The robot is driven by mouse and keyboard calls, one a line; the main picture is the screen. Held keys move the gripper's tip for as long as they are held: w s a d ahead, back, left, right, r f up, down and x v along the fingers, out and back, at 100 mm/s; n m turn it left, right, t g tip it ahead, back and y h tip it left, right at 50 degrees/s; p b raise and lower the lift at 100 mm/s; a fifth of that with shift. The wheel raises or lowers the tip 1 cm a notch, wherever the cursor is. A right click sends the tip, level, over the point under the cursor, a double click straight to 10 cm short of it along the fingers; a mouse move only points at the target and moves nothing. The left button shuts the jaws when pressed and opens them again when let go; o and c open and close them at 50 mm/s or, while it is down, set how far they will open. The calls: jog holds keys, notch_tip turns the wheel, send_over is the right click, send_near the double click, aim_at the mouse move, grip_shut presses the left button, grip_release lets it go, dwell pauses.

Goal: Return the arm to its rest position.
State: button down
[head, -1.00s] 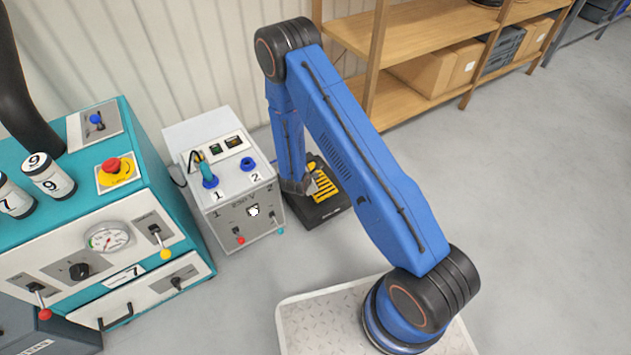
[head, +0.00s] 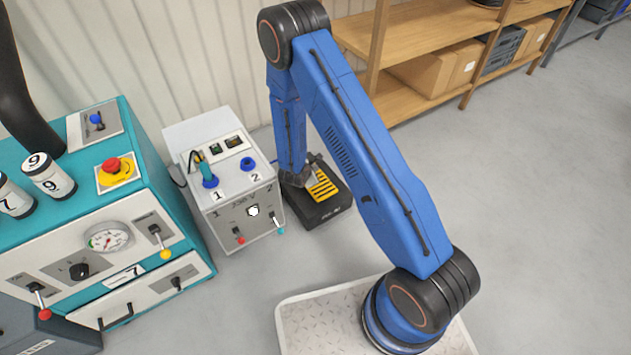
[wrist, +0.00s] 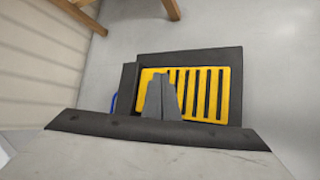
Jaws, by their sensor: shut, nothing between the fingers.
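My blue arm rises from its base at the lower right of the head view, bends at the upper middle and hangs down beside the grey cabinet. My gripper (wrist: 160,98) shows in the wrist view with its grey fingers together and nothing between them. It is over a black box with a yellow slatted top (wrist: 212,92). The same black and yellow box (head: 322,190) stands on the floor in the head view. In the head view the fingertips are hidden behind my arm's end, and I cannot tell the exact gap above the box.
The grey cabinet (head: 240,205) with sockets 1 and 2 stands left of the box. A teal machine (head: 165,210) with levers and a red button (head: 112,166) is farther left. A wooden shelf (head: 425,95) stands behind. The floor (head: 540,180) at right is clear.

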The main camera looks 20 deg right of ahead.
dwell(0.5)
jog(key=s+d+r+m+g+h, duration=0.1)
jog(key=d+r+m, duration=0.25)
jog(key=r, duration=0.65)
jog(key=d+r+m+h, duration=0.2)
jog(key=d+r, duration=0.3)
jog(key=r, duration=0.5)
jog(key=s+d+r+m+g, duration=0.1)
jog(key=s+d+r+m, duration=0.2)
jog(key=s+r, duration=0.35)
jog(key=s+d+r+m+g, duration=0.2)
jog(key=s+d+r+m, duration=0.15)
jog(key=r, duration=0.55)
jog(key=s+d+r+m+g+y, duration=0.1)
jog(key=s+r+m, duration=0.1)
jog(key=s+r, duration=0.45)
jog(key=s+r+m+y, duration=0.1)
jog(key=s+r+m, duration=0.15)
jog(key=s, duration=0.65)
jog(key=s+a+r+m+t+y, duration=0.1)
jog(key=s+a+r+y, duration=0.2)
jog(key=s, duration=0.5)
jog(key=s+a+r+m+t+y, duration=0.1)
jog(key=s+a+r+m+y, duration=0.1)
jog(key=s+a, duration=0.3)
jog(key=s+r+y, duration=0.1)
jog(key=s, duration=0.1)
jog(key=shift+s+a+r, duration=0.15)
jog(key=shift+s+r, duration=0.2)
jog(key=shift+s, duration=0.05)
